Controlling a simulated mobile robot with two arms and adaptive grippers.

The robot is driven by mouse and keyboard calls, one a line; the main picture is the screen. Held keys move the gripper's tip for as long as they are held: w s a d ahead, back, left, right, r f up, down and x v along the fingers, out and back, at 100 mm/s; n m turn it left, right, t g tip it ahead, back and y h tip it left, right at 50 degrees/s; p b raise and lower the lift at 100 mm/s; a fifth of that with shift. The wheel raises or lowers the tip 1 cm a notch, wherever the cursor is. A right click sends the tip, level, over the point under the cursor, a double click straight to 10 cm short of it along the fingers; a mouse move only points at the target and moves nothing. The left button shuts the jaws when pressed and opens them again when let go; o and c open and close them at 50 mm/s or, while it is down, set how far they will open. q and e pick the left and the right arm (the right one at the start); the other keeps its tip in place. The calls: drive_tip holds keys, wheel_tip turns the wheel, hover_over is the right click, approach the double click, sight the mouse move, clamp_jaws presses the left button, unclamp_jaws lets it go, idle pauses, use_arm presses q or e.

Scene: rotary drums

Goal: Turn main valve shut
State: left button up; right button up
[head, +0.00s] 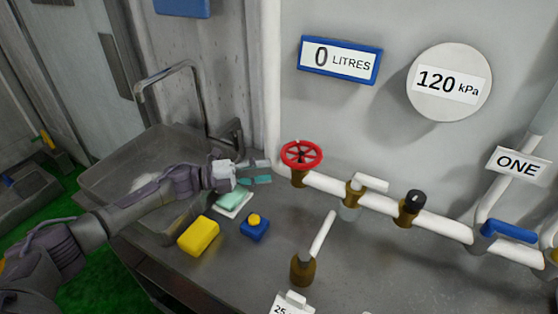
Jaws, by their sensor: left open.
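A red handwheel (301,154) sits on a brass valve body (299,177) at the left end of the white pipe. It carries no label that I can see; it is the only wheel-shaped valve in view. My left gripper (266,172) is open and empty, just left of the wheel and slightly below it. Its fingers point right toward the valve, apart from it. A blue lever handle (508,231) is on the pipe at the right, below a sign reading ONE (515,163). My right gripper is not in view.
A sink (130,165) with a tall tap (170,75) lies under my left arm. A soap dish (233,205), yellow sponge (198,236) and blue block with a yellow button (254,227) sit nearby. The display (340,60) reads 0 LITRES; the round gauge (449,82) reads 120 kPa.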

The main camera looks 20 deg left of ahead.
use_arm(q)
drive_tip(key=s+d+f+n+t+y+p, duration=0.1)
drive_tip(key=d+f+n+y, duration=0.15)
drive_tip(key=d, duration=0.25)
drive_tip(key=n+t+y+p, duration=0.3)
drive_tip(key=n+t+y, duration=0.3)
drive_tip(key=t+y, duration=0.15)
approach(310, 155)
drive_tip(key=x, duration=0.3)
drive_tip(key=p+x, duration=0.1)
drive_tip(key=x, duration=0.1)
drive_tip(key=f+p+x, duration=0.1)
drive_tip(key=x, duration=0.2)
drive_tip(key=shift+w+d, duration=0.1)
drive_tip(key=shift+w, duration=0.2)
drive_tip(key=shift+w+d, duration=0.2)
drive_tip(key=shift+w, duration=0.5)
drive_tip(key=shift+c, duration=0.2)
clamp_jaws()
